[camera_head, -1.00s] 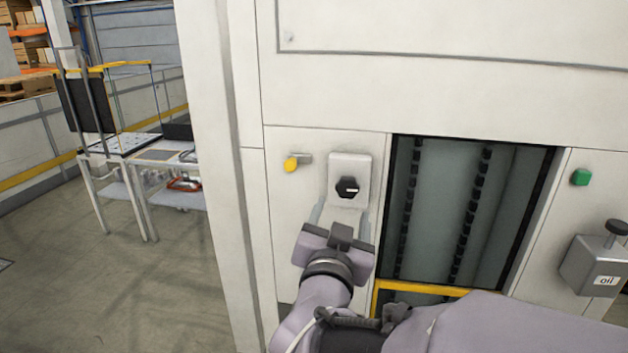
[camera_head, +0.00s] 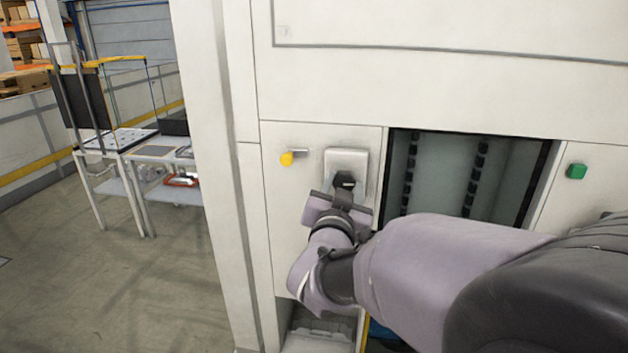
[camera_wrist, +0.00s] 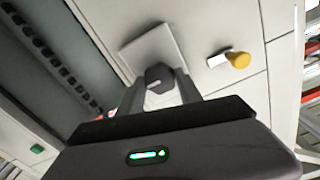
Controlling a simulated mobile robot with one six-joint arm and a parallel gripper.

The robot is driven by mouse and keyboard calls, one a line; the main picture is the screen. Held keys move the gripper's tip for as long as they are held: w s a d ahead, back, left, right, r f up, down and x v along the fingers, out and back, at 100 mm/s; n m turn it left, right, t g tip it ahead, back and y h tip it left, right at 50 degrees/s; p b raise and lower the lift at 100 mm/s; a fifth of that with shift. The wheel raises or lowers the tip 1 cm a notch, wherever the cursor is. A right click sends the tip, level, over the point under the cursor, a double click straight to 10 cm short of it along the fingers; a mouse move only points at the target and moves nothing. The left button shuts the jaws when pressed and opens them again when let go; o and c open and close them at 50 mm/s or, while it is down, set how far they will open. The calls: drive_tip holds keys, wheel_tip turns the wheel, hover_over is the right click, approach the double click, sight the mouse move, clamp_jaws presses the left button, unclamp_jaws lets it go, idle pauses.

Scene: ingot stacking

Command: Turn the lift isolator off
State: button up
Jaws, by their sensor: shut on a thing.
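The lift isolator is a black rotary knob (camera_head: 344,180) on a pale square plate (camera_head: 346,157) on the white machine front. In the wrist view the knob (camera_wrist: 158,76) sits between the two fingers of my gripper (camera_wrist: 161,90), with a small light mark on its face. My gripper (camera_head: 343,188) is shut on the knob in the head view. The fingers are mostly hidden there by the wrist.
A yellow knob (camera_head: 287,158) is left of the isolator plate. A dark open bay (camera_head: 450,175) lies to the right, then a green button (camera_head: 576,171). White tables (camera_head: 150,150) stand at left on open floor.

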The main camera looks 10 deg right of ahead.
drive_tip(key=shift+n, duration=0.4)
drive_tip(key=n, duration=0.3)
drive_tip(key=shift+n, duration=0.4)
drive_tip(key=n+p, duration=0.1)
drive_tip(key=n, duration=0.3)
drive_tip(key=shift+n+p, duration=0.3)
drive_tip(key=shift+p, duration=0.05)
drive_tip(key=n+p, duration=0.1)
drive_tip(key=n, duration=0.3)
drive_tip(key=shift+p, duration=0.3)
drive_tip(key=shift+n+p, duration=0.75)
drive_tip(key=shift+n, duration=1.75)
drive_tip(key=o, duration=1.4)
drive_tip(key=shift+c, duration=0.2)
